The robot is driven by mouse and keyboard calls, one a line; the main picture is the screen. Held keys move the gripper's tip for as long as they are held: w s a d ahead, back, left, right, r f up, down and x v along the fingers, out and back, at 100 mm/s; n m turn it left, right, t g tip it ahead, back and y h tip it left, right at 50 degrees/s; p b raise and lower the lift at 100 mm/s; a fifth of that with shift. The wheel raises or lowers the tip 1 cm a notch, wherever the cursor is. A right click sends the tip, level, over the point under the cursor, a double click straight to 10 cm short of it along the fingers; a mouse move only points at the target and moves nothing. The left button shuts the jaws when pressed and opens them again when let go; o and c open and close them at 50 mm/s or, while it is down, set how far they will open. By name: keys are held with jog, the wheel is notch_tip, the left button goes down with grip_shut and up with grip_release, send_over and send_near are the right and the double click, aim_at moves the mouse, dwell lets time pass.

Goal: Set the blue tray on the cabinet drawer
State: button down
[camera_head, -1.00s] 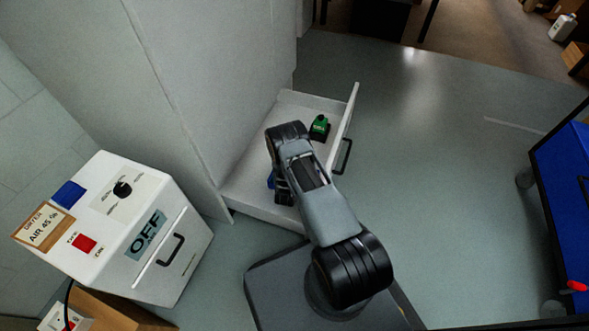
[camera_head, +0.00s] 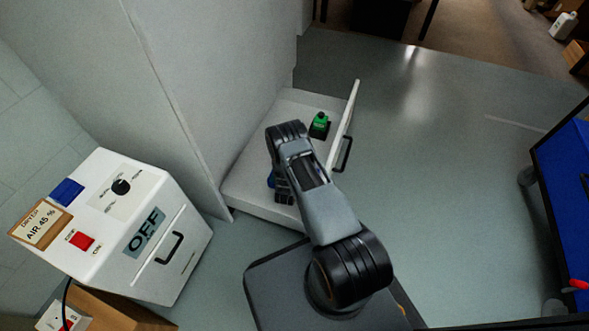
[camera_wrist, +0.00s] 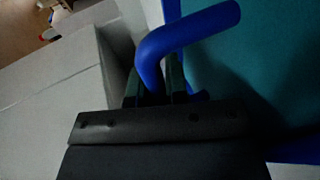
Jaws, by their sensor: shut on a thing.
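The blue tray shows in the wrist view as a thick blue handle (camera_wrist: 190,32) and a teal surface (camera_wrist: 250,60) beside it. My gripper (camera_wrist: 155,92) is shut on the blue handle. In the head view my arm hides most of the tray; only a small blue piece (camera_head: 271,180) shows left of my wrist, over the drawer. The white cabinet drawer (camera_head: 243,184) is pulled open below my arm. I cannot tell whether the tray touches the drawer floor.
A green-topped dark item (camera_head: 319,125) stands at the drawer's far end, by the front panel with its black handle (camera_head: 343,155). The tall cabinet (camera_head: 170,70) rises at left. A white dryer box marked OFF (camera_head: 130,225) stands lower left.

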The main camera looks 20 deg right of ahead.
jog(key=shift+f, duration=0.1)
jog(key=c, duration=1.1)
grip_release()
jog(key=shift+o, duration=0.2)
jog(key=shift+s, duration=0.1)
